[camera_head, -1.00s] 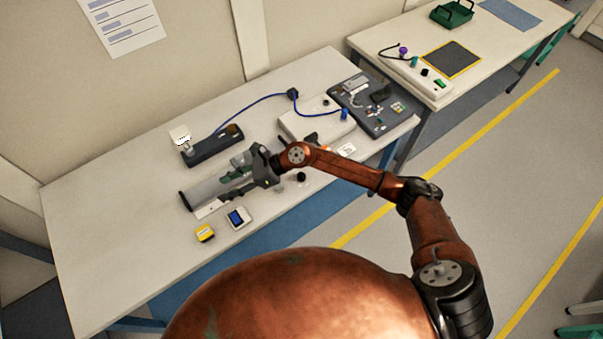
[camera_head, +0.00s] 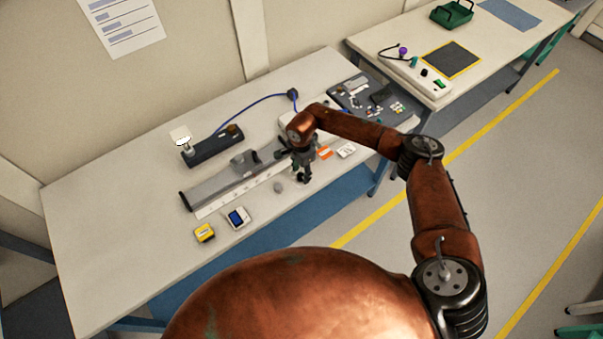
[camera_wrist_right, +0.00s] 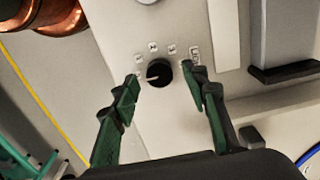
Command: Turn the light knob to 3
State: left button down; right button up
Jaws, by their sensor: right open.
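The light knob is a small black round knob (camera_wrist_right: 159,72) with a white pointer in the right wrist view. Its pointer aims left, slightly downward in that picture. Small printed labels curve around its upper side; a 2 (camera_wrist_right: 152,47) and a 3 (camera_wrist_right: 172,50) seem readable. My right gripper (camera_wrist_right: 163,84) is open, with one green-padded finger on each side of the knob, and no clear contact shows. In the head view my right gripper (camera_head: 303,172) points down over the front of the bench and hides the knob. My left gripper is not in view.
A pale round knob (camera_head: 279,188) sits left of my right gripper. Behind lies a long grey rail (camera_head: 215,185) with a white strip. A blue-screened device (camera_head: 238,217) and a yellow box (camera_head: 205,233) lie at front left. An orange item (camera_head: 325,153) is close right.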

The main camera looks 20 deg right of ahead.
jog(key=shift+f, duration=0.5)
grip_shut()
